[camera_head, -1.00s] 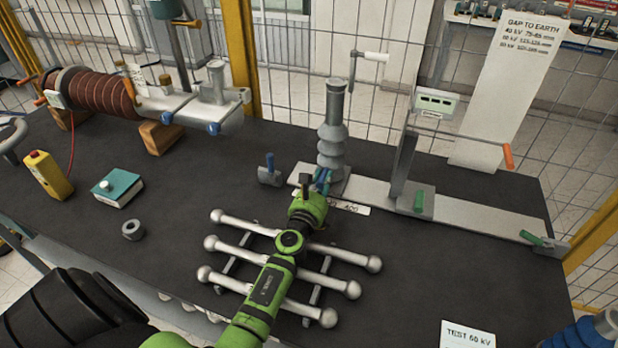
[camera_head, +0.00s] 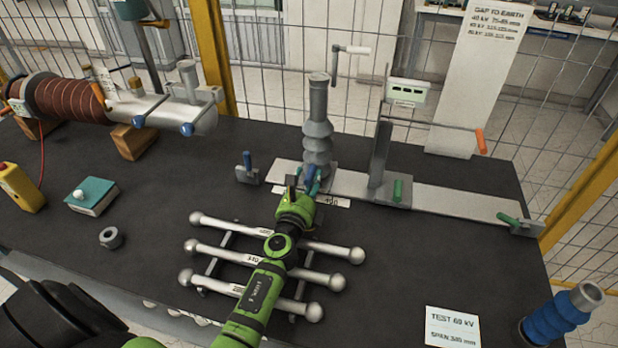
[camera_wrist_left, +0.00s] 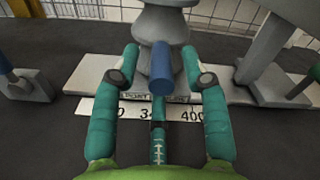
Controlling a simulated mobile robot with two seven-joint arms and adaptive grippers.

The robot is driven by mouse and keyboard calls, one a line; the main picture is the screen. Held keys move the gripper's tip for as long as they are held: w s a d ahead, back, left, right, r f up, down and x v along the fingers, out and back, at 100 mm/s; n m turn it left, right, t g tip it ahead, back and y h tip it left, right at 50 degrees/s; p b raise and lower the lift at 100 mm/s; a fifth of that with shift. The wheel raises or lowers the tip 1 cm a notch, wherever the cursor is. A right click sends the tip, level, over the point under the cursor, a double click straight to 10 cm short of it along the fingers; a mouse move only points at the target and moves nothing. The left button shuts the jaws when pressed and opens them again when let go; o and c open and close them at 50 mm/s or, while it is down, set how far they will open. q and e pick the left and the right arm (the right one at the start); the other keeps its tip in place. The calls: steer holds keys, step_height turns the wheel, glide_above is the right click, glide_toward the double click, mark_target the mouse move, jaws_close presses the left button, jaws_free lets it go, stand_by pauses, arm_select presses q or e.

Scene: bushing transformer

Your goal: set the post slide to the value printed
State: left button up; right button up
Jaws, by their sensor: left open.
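The grey ribbed post (camera_head: 317,130) stands upright on its foot on the pale rail (camera_head: 455,206). A blue lever (camera_wrist_left: 161,68) sticks out from the foot of the post. My left gripper (camera_head: 311,180) is open at that lever. In the left wrist view its teal fingers (camera_wrist_left: 160,62) stand on either side of the lever, with gaps visible. A white scale strip (camera_wrist_left: 190,112) lies in front of the rail; "400" is readable and the fingers hide part of it.
Metal bars (camera_head: 250,257) with ball ends lie on a rack under my left arm. A slide with a green lever (camera_head: 397,190) stands right of the post. A blue bushing (camera_head: 560,315) is at the lower right. A grey nut (camera_head: 111,238) and teal book (camera_head: 93,196) lie left.

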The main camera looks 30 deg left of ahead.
arm_select(q)
steer(key=v, duration=0.6)
steer(key=shift+s+d, duration=0.15)
steer(key=shift+s, duration=0.05)
